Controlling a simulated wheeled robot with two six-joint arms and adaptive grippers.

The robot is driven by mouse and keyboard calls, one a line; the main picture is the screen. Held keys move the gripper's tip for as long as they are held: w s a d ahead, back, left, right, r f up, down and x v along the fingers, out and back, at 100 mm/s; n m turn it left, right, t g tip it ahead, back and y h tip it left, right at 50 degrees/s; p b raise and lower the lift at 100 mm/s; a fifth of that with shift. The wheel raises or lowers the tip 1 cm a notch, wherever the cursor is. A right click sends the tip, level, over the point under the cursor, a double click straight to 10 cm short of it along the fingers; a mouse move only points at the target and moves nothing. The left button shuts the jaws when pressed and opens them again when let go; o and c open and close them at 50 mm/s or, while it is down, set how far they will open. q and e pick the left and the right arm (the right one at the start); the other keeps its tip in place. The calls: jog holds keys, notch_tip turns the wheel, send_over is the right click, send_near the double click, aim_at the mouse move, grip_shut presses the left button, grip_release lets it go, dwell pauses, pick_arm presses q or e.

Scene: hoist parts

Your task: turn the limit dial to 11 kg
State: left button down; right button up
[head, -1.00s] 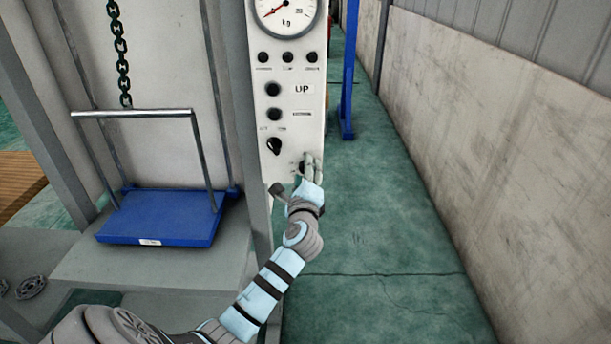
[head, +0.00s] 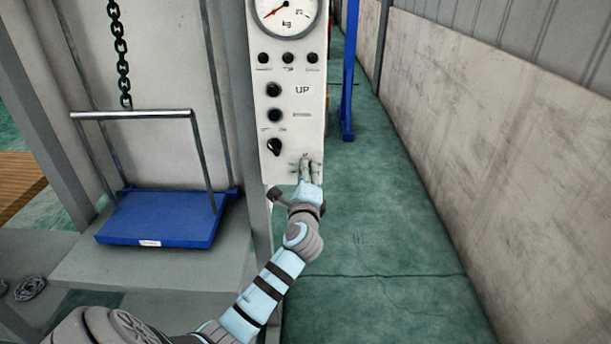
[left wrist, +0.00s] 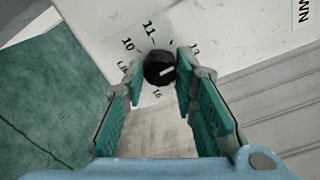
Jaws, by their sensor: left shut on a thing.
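The limit dial (left wrist: 159,68) is a black round knob with a white pointer line, on the white panel (left wrist: 205,35). Figures around it include 10, 11 and 13. In the left wrist view the pointer line points to the right, toward the 13 side and away from the 11. My left gripper (left wrist: 159,70) has its green-padded fingers on both sides of the knob and is shut on it. In the head view my left gripper (head: 305,172) is at the panel's lower end and hides the dial. My right gripper is not in view.
A round kg gauge (head: 286,12), several black buttons and a black selector knob (head: 274,147) are higher on the panel. A blue platform with a handle (head: 160,219) stands to the left. A blue post (head: 348,85) and a wall (head: 500,150) are to the right.

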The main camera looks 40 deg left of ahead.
pick_arm(q)
jog(key=shift+r+n+b, duration=0.1)
jog(key=shift+n+b, duration=2.15)
jog(key=shift+n, duration=5.25)
jog(key=c, duration=1.3)
grip_release()
jog(key=v, duration=1.2)
jog(key=shift+w, duration=0.1)
